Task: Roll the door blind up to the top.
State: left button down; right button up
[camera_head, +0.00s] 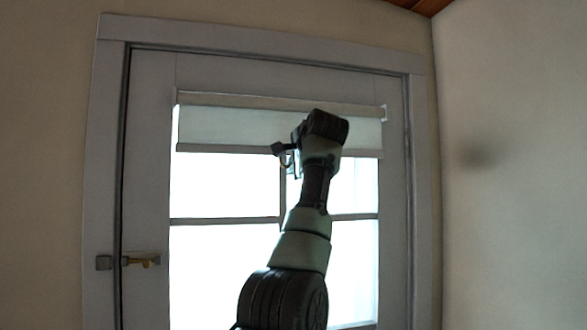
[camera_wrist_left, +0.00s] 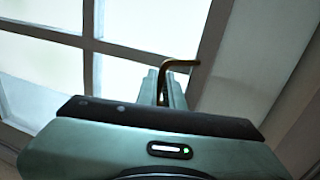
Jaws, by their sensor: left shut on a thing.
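The door blind (camera_head: 235,127) is a pale sheet at the top of the door's window, below its top rail (camera_head: 240,101). Its bottom bar (camera_head: 225,149) hangs a short way down, so most of the glass is bare. My left gripper (camera_head: 284,153) reaches up to the middle of the bottom bar. In the left wrist view, a bent brass-coloured pull (camera_wrist_left: 180,64) stands at the tips of my left gripper (camera_wrist_left: 166,85), which is shut on it. The wrist and forearm hide part of the blind's right half. My right gripper is not in view.
The grey door (camera_head: 148,200) is closed in its frame (camera_head: 103,180). A bare wall (camera_head: 520,200) stands close on the right. Bright panes (camera_head: 220,265) with thin bars lie behind my arm.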

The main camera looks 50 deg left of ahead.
pick_arm(q)
jog(key=c, duration=1.5)
grip_release()
jog(key=shift+a, duration=0.1)
jog(key=shift+c, duration=0.2)
jog(key=shift+w+a+f, duration=0.1)
jog(key=b+v, duration=0.4)
jog(key=v, duration=0.3)
jog(key=shift+s+d, duration=0.2)
jog(key=shift+d, duration=0.1)
